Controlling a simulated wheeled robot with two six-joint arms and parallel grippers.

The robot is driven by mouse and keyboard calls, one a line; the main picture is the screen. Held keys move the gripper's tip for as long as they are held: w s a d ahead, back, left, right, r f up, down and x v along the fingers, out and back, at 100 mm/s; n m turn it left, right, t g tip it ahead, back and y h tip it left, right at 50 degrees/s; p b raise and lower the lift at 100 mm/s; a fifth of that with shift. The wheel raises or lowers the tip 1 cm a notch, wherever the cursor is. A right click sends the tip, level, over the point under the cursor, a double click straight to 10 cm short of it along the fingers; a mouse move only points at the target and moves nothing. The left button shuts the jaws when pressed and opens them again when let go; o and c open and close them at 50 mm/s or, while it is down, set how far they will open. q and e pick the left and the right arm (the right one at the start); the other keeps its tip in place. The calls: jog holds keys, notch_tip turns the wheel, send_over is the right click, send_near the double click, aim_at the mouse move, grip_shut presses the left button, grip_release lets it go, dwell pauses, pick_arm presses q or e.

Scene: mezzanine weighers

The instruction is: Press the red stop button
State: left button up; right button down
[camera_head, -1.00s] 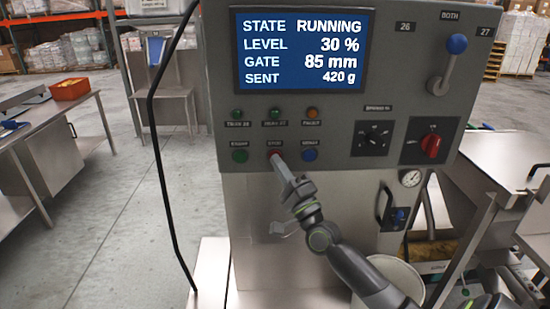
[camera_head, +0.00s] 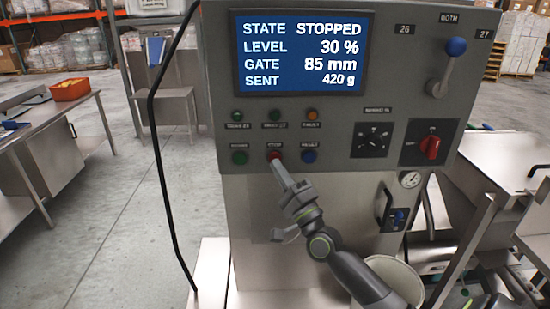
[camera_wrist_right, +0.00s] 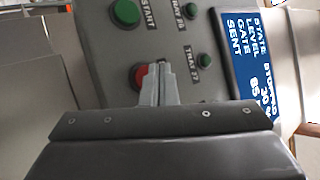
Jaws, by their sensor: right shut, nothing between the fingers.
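The red stop button (camera_head: 274,156) is in the lower button row of the grey control panel (camera_head: 220,130), between a green and a blue button. My right gripper (camera_head: 279,167) is shut and empty, its fingertips just below the button in the head view. In the right wrist view the red button (camera_wrist_right: 140,76) is partly hidden behind the shut fingers (camera_wrist_right: 155,72). I cannot tell whether the tips touch it. The screen (camera_head: 302,52) reads STATE STOPPED, LEVEL 30 %, GATE 85 mm, SENT 420 g. My left gripper is not in view.
The green start button (camera_head: 240,157) and blue button (camera_head: 309,156) flank the red one. A black cable (camera_head: 155,140) hangs at left. Open floor lies left.

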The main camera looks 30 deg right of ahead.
jog(key=shift+s+a, duration=0.1)
jog(key=s, duration=0.1)
jog(key=s+a, duration=0.1)
jog(key=s+a+p, duration=0.1)
jog(key=s, duration=0.1)
jog(key=shift+a, duration=0.25)
jog(key=shift+f, duration=0.15)
dwell(0.8)
